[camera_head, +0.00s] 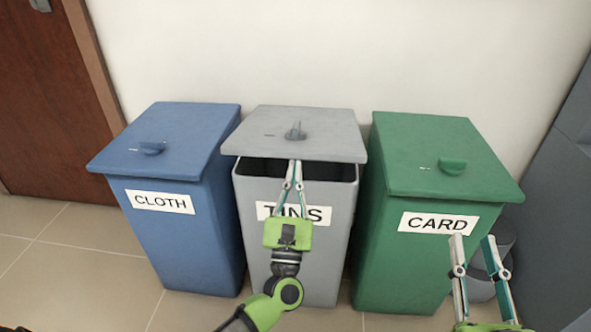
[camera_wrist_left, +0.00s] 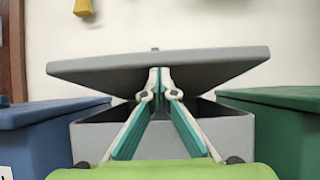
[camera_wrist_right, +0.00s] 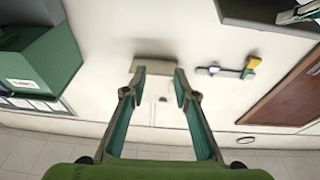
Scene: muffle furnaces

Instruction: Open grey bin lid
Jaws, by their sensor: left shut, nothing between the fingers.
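The grey bin (camera_head: 322,235) labelled TINS stands between two other bins in the head view. Its grey lid (camera_head: 335,146) is partly raised at the front, with a dark gap between lid and rim. The lid also shows tilted in the left wrist view (camera_wrist_left: 100,68). My left gripper (camera_head: 295,163) is shut and empty, with its fingertips at the front edge of the lid, just under it. In the left wrist view the fingertips (camera_wrist_left: 160,72) meet at the lid's underside. My right gripper (camera_head: 473,238) is open and empty, in front of the green bin.
A blue bin (camera_head: 200,240) labelled CLOTH stands on the left and a green bin (camera_head: 405,270) labelled CARD on the right, both with lids closed. A white wall (camera_head: 300,50) is behind. A small grey round bin (camera_head: 482,290) stands at the right. Floor at front left is clear.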

